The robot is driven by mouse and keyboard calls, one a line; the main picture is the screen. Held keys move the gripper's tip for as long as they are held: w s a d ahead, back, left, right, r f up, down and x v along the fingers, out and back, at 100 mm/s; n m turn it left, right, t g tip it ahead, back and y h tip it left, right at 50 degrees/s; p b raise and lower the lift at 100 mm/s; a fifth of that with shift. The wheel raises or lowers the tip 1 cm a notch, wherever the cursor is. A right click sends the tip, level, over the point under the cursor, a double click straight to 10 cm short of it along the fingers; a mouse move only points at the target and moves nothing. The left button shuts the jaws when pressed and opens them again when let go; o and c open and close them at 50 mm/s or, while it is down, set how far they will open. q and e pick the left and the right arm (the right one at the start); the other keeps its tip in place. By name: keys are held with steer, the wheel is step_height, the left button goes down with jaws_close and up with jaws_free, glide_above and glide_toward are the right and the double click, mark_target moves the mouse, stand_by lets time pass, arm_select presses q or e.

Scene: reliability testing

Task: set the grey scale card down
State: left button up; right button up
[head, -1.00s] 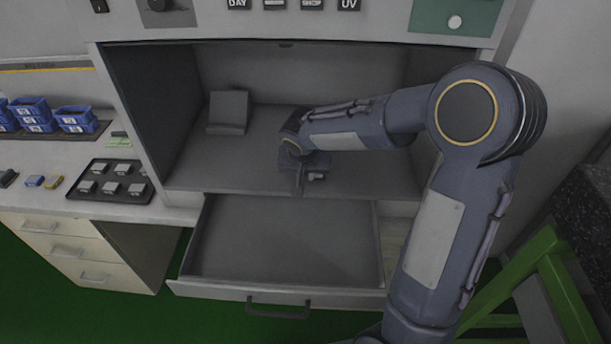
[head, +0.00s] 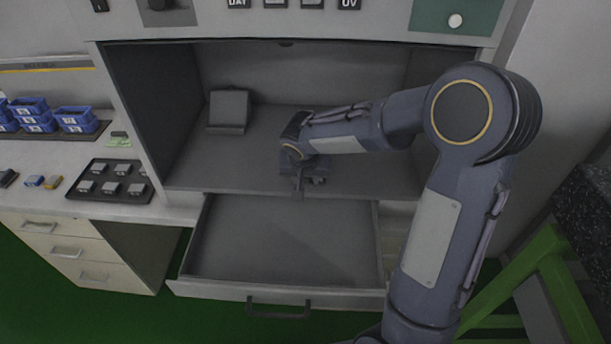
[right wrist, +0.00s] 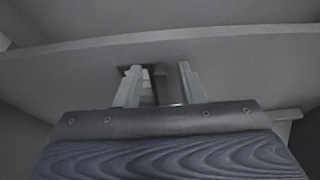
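My right gripper (head: 308,184) is low over the front part of the viewing booth's floor (head: 262,165), just behind the open drawer. In the right wrist view its two fingers (right wrist: 160,84) stand apart with a clear gap. A small piece with dark and lighter grey patches (right wrist: 149,88), apparently the grey scale card, shows between and behind the fingers, closer to the left one. The left finger partly covers it, and I cannot tell whether it touches. In the head view the card cannot be made out. My left gripper is out of view.
A grey angled stand (head: 228,112) is at the booth's back left. The open drawer (head: 285,240) below the booth looks empty. On the left counter are a black tray (head: 110,182) of small pieces and blue bins (head: 75,118). Booth walls flank my arm.

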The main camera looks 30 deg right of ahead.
steer(key=v, duration=1.1)
steer(key=s+a+f+n+t+y, duration=0.1)
steer(key=s+a+n+y, duration=0.1)
steer(key=s, duration=0.9)
steer(key=s+a+f+n+y, duration=0.1)
steer(key=s+a+n+y, duration=0.1)
steer(key=s, duration=0.9)
steer(key=shift+a+n+t+y, duration=0.4)
steer(key=shift+a+y, duration=0.1)
steer(key=shift+y, duration=0.6)
steer(key=shift+p, duration=0.3)
step_height(320, 180, up, 4)
steer(key=p, duration=0.3)
steer(key=shift+p, duration=0.35)
